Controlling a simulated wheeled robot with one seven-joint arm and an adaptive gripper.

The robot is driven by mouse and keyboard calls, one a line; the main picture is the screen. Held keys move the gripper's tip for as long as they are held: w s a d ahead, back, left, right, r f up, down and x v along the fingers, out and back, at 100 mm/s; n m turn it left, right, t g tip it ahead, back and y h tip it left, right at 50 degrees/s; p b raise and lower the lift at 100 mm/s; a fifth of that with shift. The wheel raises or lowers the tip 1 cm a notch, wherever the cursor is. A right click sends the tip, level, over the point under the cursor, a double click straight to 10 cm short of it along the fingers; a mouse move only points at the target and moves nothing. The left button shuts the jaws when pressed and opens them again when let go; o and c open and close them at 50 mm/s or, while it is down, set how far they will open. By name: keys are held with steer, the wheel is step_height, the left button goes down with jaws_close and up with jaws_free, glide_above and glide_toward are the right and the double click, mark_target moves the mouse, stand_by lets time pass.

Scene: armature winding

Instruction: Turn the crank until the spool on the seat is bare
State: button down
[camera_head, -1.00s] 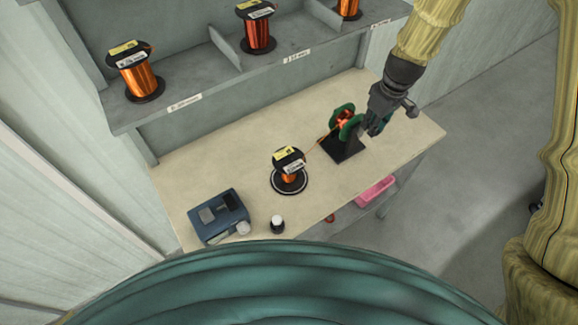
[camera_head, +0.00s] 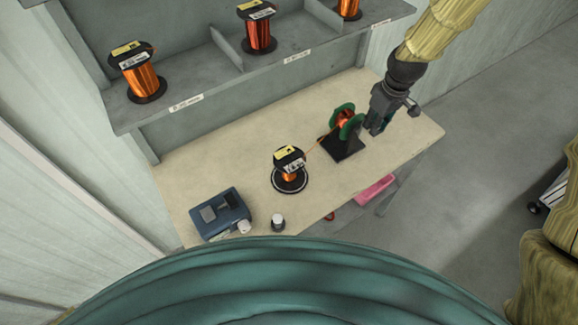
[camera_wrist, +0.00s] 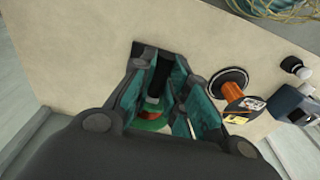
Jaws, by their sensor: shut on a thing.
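The spool (camera_head: 288,175) stands upright on the round seat (camera_head: 274,185) with copper wire still showing between its black flanges; it also shows in the wrist view (camera_wrist: 232,92). A copper wire runs from it to the winder (camera_head: 345,121), whose green-flanged reel carries copper winding on a black base (camera_head: 342,149). My gripper (camera_head: 374,126) is at the winder's right side, at the crank, and shut on the crank handle. In the wrist view my gripper's fingers (camera_wrist: 160,88) frame part of the green flange; the handle itself is mostly hidden between them.
A shelf (camera_head: 190,100) with several full copper spools runs along the back. A pink bin (camera_head: 374,190) sits below the front edge.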

steer(key=shift+w+d+f, duration=0.1)
steer(key=shift+w+d, duration=0.2)
steer(key=shift+d, duration=0.1)
steer(key=w+d+f+b, duration=0.3)
steer(key=f+b, duration=0.3)
steer(key=f, duration=0.2)
steer(key=s+a+f+b, duration=0.1)
steer(key=s+a+f, duration=0.2)
steer(key=a, duration=0.1)
steer(key=shift+s+f, duration=0.15)
steer(key=shift+f, duration=0.05)
steer(key=shift+s+a, duration=0.1)
steer(key=shift+a, duration=0.2)
steer(key=shift+s, duration=0.1)
stand_by(0.4)
